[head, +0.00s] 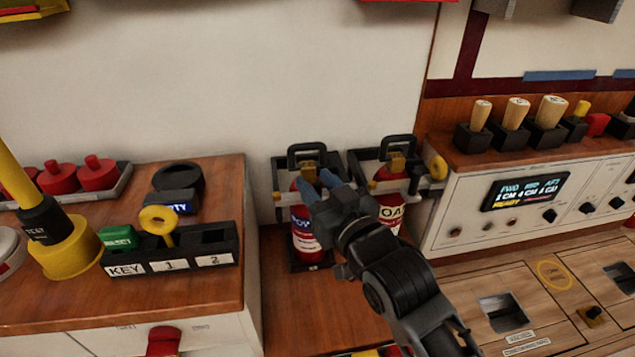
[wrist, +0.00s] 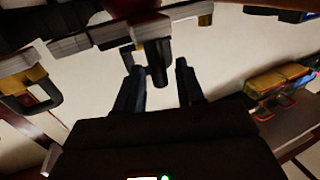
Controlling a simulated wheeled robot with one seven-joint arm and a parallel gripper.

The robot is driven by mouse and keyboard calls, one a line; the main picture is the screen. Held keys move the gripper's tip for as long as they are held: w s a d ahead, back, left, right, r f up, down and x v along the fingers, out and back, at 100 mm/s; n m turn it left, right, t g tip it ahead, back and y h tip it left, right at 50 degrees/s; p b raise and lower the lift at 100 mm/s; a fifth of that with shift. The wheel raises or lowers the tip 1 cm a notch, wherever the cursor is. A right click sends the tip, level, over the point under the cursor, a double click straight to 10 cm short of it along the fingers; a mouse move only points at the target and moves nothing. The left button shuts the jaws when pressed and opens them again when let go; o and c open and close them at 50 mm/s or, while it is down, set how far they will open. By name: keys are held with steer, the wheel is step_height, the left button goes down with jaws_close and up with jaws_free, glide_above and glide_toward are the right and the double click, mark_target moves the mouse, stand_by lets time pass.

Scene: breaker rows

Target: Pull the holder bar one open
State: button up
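Two red extinguishers stand side by side in black holders, the left one (head: 305,240) and the right one (head: 390,212). Each has a brass top and a black loop handle; the left handle (head: 307,152) is behind my gripper. My gripper (head: 318,185) is in front of the left holder's upper part and hides much of its front. I cannot make out clearly which piece is holder bar one. In the wrist view, my gripper's two dark fingers (wrist: 159,88) are apart, with a dark upright piece (wrist: 158,62) showing beyond and between them. I cannot tell whether they touch it.
A wooden counter on the left carries a black key rack (head: 195,252) with a yellow ring key (head: 158,222), and a yellow post (head: 68,245). On the right stands a white panel (head: 470,205) with a display and wooden-handled tools above it.

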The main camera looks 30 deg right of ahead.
steer(key=shift+w, duration=0.2)
jaws_close()
stand_by(0.3)
